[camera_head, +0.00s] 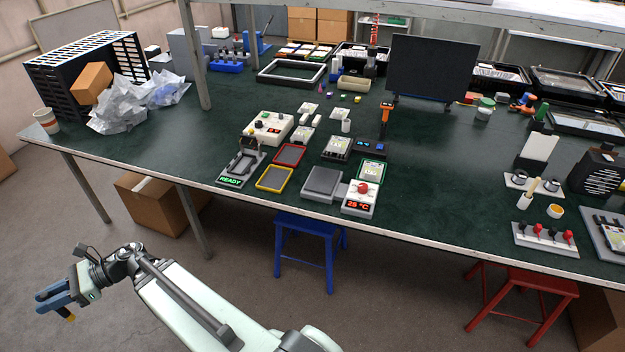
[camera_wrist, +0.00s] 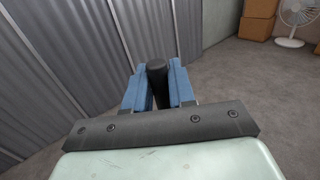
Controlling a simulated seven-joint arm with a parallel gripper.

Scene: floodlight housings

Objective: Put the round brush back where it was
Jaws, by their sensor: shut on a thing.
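My gripper (camera_head: 48,298) hangs over the floor at the lower left, in front of the workbench and well away from it. Its blue fingers are shut on the round brush. In the wrist view the fingers (camera_wrist: 158,85) stand on both sides of the brush's dark, round handle (camera_wrist: 157,76). In the head view a small yellow tip of the brush (camera_head: 70,318) shows below the fingers. The rest of the brush is hidden by the fingers. The spot where the brush was before cannot be told from these frames.
The green workbench (camera_head: 150,150) holds crumpled plastic (camera_head: 118,110), a paper cup (camera_head: 46,120), several small devices, a dark monitor (camera_head: 432,68) and trays. A blue stool (camera_head: 307,238) and a red stool (camera_head: 530,290) stand before it. The bench's left front is mostly clear.

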